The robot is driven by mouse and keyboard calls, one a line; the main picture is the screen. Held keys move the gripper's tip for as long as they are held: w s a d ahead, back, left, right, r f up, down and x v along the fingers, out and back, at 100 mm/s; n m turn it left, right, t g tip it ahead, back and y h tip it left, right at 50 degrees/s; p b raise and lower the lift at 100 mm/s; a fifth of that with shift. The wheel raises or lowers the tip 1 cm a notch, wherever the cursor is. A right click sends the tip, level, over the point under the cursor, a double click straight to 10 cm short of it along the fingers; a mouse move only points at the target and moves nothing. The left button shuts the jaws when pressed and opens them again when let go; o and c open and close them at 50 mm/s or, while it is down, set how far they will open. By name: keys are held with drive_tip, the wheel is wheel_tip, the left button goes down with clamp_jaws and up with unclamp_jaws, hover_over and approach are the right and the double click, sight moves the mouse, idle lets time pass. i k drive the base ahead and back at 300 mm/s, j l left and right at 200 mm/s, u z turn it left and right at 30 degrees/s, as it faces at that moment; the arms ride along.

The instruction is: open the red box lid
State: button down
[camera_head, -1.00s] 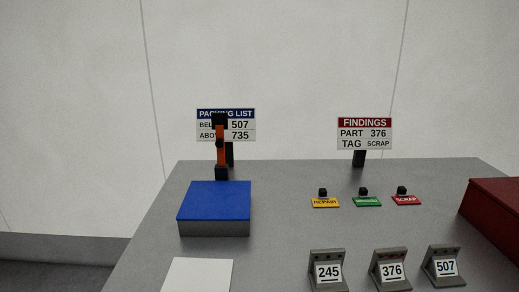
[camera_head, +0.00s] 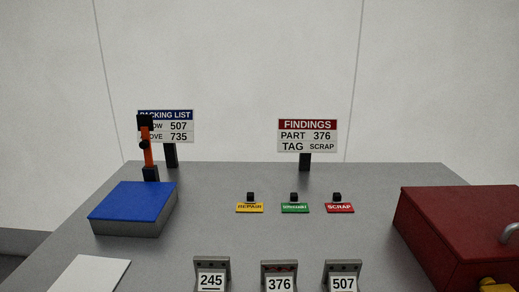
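The red box (camera_head: 440,222) stands at the right end of the grey table, partly cut off by the right picture edge. Its lid looks shut. A grey curved handle (camera_head: 510,233) shows on it at the right edge. A yellow part (camera_head: 490,284) shows low in front of the box, cut off by the picture edge; I cannot tell what it is. My gripper is not clearly in view.
A box with a blue lid (camera_head: 133,204) stands at the left, with an orange and black upright tool (camera_head: 147,152) behind it. Yellow, green and red tags (camera_head: 294,207) lie mid-table. Stands numbered 245, 376 and 507 (camera_head: 279,280) line the front. Packing list (camera_head: 168,127) and findings (camera_head: 307,135) signs stand behind.

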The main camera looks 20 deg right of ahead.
sight(478, 223)
drive_tip(key=k+l, duration=0.1)
drive_tip(key=l, duration=0.4)
drive_tip(key=k+l, duration=0.1)
drive_tip(key=l, duration=0.85)
drive_tip(key=k+l, duration=0.15)
drive_tip(key=l, duration=0.3)
drive_tip(key=k+l, duration=0.1)
drive_tip(key=l, duration=0.4)
